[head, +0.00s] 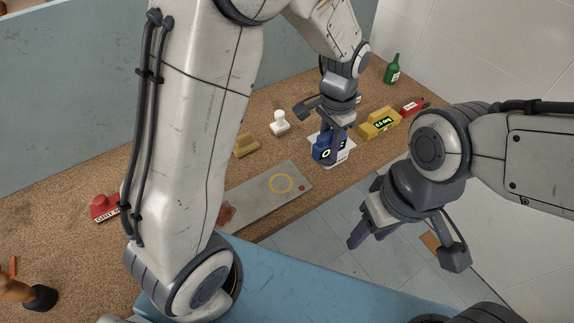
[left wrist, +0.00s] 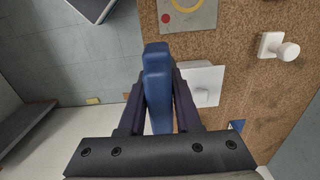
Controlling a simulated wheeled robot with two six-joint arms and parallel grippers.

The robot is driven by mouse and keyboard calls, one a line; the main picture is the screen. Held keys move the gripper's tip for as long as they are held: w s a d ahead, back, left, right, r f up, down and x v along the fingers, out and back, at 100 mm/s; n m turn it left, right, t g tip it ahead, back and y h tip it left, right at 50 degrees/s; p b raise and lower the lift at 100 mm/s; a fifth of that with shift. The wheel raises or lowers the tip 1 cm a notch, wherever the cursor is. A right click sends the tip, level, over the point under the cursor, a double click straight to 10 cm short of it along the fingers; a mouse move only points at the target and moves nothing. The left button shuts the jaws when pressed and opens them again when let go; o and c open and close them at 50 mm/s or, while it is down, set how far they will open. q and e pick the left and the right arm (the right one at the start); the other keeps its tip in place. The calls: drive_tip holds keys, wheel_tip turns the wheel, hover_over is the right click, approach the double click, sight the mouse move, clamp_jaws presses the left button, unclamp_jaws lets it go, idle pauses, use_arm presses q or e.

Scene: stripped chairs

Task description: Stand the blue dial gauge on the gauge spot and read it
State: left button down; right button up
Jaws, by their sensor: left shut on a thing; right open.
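The blue dial gauge (head: 320,147) is between the fingers of my left gripper (head: 335,138), which is shut on it. In the head view it is over a white plate (head: 343,158) near the bench's front edge; I cannot tell whether it touches. In the left wrist view the gauge (left wrist: 157,80) is a blue block between the fingers, its face out of sight. The gauge spot appears to be the yellow ring (head: 281,183) on a grey plate (head: 250,201), left of the gauge. My right gripper (head: 405,248) is open and empty, beyond the bench edge over the floor.
A yellow device with a green display (head: 380,123), a red object (head: 411,106) and a green bottle (head: 392,72) stand to the right. A white knobbed object (head: 280,123) and a brass block (head: 245,145) are behind the grey plate. A red block (head: 103,207) is far left.

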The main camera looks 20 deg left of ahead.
use_arm(q)
drive_tip(key=s+a+f, duration=0.1)
drive_tip(key=a+f, duration=0.1)
drive_tip(key=a, duration=0.1)
drive_tip(key=s+a+f+p, duration=0.1)
drive_tip(key=a+f, duration=0.1)
drive_tip(key=a, duration=0.2)
drive_tip(key=s+a+f+p, duration=0.1)
drive_tip(key=a+f, duration=0.1)
drive_tip(key=a, duration=0.2)
drive_tip(key=shift+s+f, duration=0.35)
wheel_tip(320, 180, down, 4)
drive_tip(key=shift+r+p, duration=0.1)
drive_tip(key=shift+p, duration=0.2)
drive_tip(key=shift+d+f, duration=0.1)
drive_tip(key=shift+f, duration=0.1)
drive_tip(key=shift+f, duration=0.15)
drive_tip(key=c, duration=0.6)
unclamp_jaws()
